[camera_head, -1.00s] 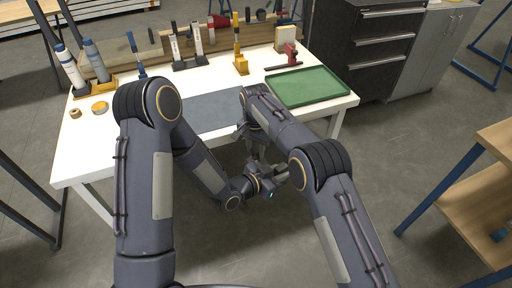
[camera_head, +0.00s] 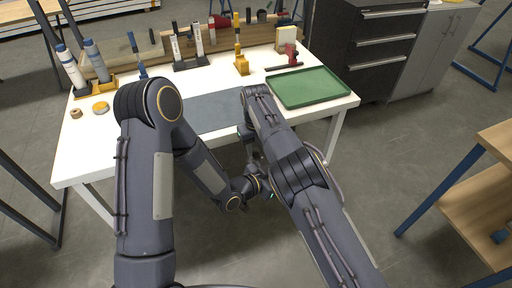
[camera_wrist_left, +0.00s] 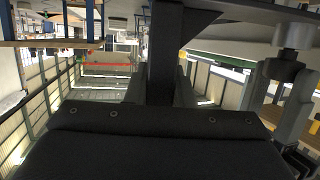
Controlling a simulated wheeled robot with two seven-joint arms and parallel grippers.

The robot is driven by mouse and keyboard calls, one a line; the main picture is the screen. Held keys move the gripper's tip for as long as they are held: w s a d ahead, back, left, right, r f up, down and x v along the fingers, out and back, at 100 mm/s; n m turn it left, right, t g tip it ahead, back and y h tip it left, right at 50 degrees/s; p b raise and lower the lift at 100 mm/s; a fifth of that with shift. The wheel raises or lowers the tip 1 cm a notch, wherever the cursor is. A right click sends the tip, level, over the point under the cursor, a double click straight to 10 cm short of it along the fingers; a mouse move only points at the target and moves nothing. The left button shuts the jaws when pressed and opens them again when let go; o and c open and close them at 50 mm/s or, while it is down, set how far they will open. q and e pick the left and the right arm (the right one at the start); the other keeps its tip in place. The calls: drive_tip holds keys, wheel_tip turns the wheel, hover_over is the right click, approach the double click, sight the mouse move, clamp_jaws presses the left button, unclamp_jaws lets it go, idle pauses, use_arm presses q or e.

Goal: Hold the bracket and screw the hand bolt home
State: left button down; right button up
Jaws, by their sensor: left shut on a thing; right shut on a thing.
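In the left wrist view, my left gripper (camera_wrist_left: 160,92) is shut on a dark upright bar that I take to be the bracket (camera_wrist_left: 165,55). A flat dark plate runs from its top to the right. Under the plate at the right is a grey cylinder, apparently the hand bolt (camera_wrist_left: 293,36). My right gripper (camera_wrist_left: 283,92) comes from below and is shut at it; its exact grip and the thread are hard to see. In the head view, my right gripper (camera_head: 252,153) is small and partly hidden by my right arm, close to my left wrist in front of the table.
The white table (camera_head: 95,155) carries a grey mat (camera_head: 215,110), a green tray (camera_head: 307,87), a red clamp-like tool (camera_head: 287,58), bottles (camera_head: 72,70) and a yellow stand (camera_head: 241,60). Dark drawers (camera_head: 375,50) stand behind right. A wooden shelf (camera_head: 485,205) is at the right.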

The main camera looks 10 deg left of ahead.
drive_tip(key=shift+r+m, duration=0.1)
drive_tip(key=shift+m, duration=0.2)
drive_tip(key=o, duration=0.9)
drive_tip(key=shift+r, duration=2.25)
drive_tip(key=shift+c, duration=0.5)
